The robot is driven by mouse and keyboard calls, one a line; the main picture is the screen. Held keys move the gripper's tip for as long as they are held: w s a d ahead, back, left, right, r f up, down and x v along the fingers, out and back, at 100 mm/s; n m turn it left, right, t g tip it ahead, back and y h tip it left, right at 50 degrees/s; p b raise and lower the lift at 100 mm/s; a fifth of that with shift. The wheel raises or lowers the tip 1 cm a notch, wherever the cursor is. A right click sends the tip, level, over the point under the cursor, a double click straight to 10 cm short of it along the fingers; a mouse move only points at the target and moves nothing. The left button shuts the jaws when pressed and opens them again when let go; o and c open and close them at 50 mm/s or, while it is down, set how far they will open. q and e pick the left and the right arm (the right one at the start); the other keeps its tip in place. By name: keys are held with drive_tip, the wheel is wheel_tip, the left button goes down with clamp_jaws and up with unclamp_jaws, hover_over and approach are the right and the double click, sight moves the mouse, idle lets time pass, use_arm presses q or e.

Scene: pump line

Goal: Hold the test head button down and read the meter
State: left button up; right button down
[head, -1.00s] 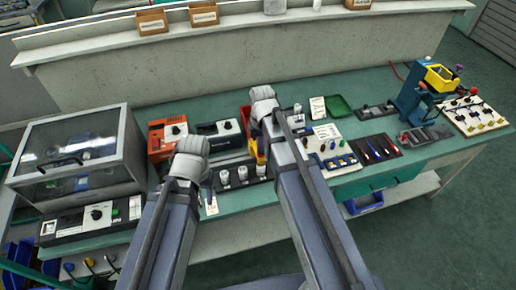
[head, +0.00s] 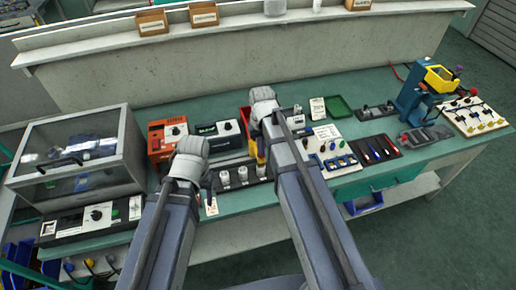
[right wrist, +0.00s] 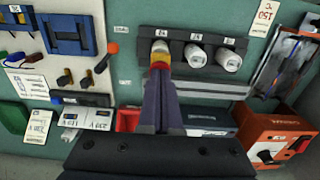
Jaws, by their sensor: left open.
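My right gripper (right wrist: 160,78) is closed around a small yellow-and-red piece, seemingly the test head (right wrist: 160,60). In the right wrist view it sits at the white-topped part (right wrist: 160,46) at one end of a dark rack; I cannot tell whether its button is pressed. The yellow piece also shows in the head view (head: 260,158), beside my right arm. My left gripper (head: 211,199) is open and empty in front of the rack's left end. A black box with a small lit green display (head: 207,130), apparently the meter, stands behind the rack; its reading is too small to make out.
Two more white-topped parts (head: 242,174) stand in the rack. An orange box (head: 167,137) is at the left of the meter, and a clear-lidded cabinet (head: 82,150) further left. Tool boards (head: 378,150) and a blue press (head: 412,100) fill the right.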

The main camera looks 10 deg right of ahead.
wheel_tip(320, 180, up, 7)
drive_tip(key=p, duration=0.7)
idle(0.4)
drive_tip(key=shift+s+a+f, duration=0.1)
drive_tip(key=shift+s+a, duration=0.05)
drive_tip(key=s+a+f+n+h+b, duration=0.1)
drive_tip(key=s+a+f+n+b, duration=0.2)
drive_tip(key=s+a, duration=0.7)
drive_tip(key=s, duration=0.4)
drive_tip(key=shift+f+b, duration=0.2)
drive_tip(key=shift+b, duration=0.1)
drive_tip(key=shift+a, duration=0.2)
drive_tip(key=shift+a+n, duration=0.15)
drive_tip(key=shift+n, duration=0.15)
